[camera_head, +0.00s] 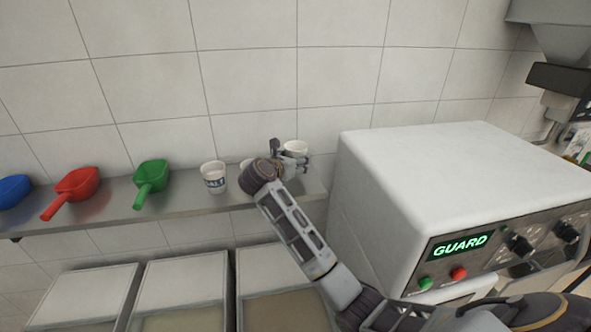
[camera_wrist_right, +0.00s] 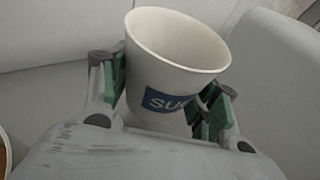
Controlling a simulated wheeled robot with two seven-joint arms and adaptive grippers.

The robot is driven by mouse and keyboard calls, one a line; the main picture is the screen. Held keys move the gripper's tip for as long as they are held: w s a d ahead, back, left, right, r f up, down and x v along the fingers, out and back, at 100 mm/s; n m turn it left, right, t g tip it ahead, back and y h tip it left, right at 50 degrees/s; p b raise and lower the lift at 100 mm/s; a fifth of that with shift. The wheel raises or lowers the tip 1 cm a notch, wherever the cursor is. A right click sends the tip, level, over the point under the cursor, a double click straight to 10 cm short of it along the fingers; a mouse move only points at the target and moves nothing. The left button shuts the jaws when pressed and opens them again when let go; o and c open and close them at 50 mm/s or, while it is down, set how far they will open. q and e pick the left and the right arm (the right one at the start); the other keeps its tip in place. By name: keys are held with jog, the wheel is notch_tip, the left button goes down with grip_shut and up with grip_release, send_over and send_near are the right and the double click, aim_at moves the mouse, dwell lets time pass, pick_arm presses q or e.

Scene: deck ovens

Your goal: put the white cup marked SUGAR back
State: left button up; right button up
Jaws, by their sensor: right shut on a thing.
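The white cup (camera_head: 296,146) is in my right gripper (camera_head: 290,160), at the right end of the wall shelf (camera_head: 110,205). In the right wrist view the cup (camera_wrist_right: 170,45) shows a blue label with the letters "SU"; the rest of the label is hidden. The fingers of the right gripper (camera_wrist_right: 163,92) are shut on its two sides. The cup leans a little in that view and its inside looks pale. I cannot tell whether its base touches the shelf. My left gripper is not in view.
A white cup marked SALT (camera_head: 214,178) stands left of my right wrist; another cup (camera_head: 245,163) is mostly hidden behind it. Green (camera_head: 151,174), red (camera_head: 77,184) and blue (camera_head: 14,189) scoops lie further left. A white oven (camera_head: 440,180) stands close right. Bins (camera_head: 185,280) are below.

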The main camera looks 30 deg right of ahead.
jog(key=shift+f, duration=0.2)
jog(key=shift+f+p, duration=0.35)
jog(key=shift+f, duration=1.3)
jog(key=shift+f, duration=0.2)
jog(key=o, duration=0.7)
jog(key=shift+o, duration=0.2)
jog(key=shift+r, duration=0.2)
